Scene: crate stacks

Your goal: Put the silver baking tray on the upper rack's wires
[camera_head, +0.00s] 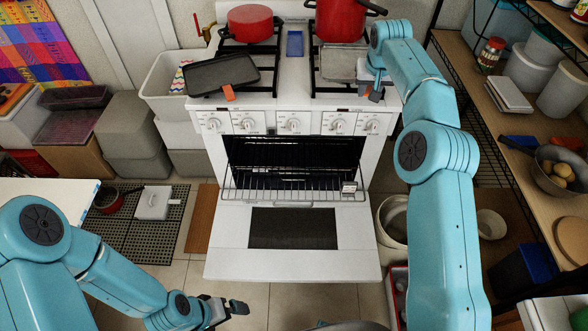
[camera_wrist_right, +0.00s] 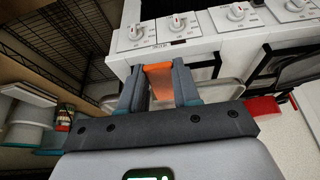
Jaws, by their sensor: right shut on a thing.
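The silver baking tray (camera_head: 340,66) lies on the right side of the stovetop. My right gripper (camera_head: 375,92) is at the tray's right front corner, shut on its orange grip, which shows between the fingers in the right wrist view (camera_wrist_right: 159,78). Part of the tray's rim shows behind the fingers there. The oven is open, and a wire rack (camera_head: 285,194) sticks out of it over the lowered door (camera_head: 230,238). The oven's inside is dark, and I cannot clearly make out other racks. My left gripper (camera_head: 236,309) is low at the bottom left, apart from the oven; its finger gap is unclear.
A dark tray (camera_head: 222,74) with an orange grip lies on the left burners. Red pots (camera_head: 250,24) (camera_head: 340,20) stand behind. Shelves (camera_head: 480,85) with containers and a pan line the right. A white bin (camera_head: 170,88) stands left of the stove.

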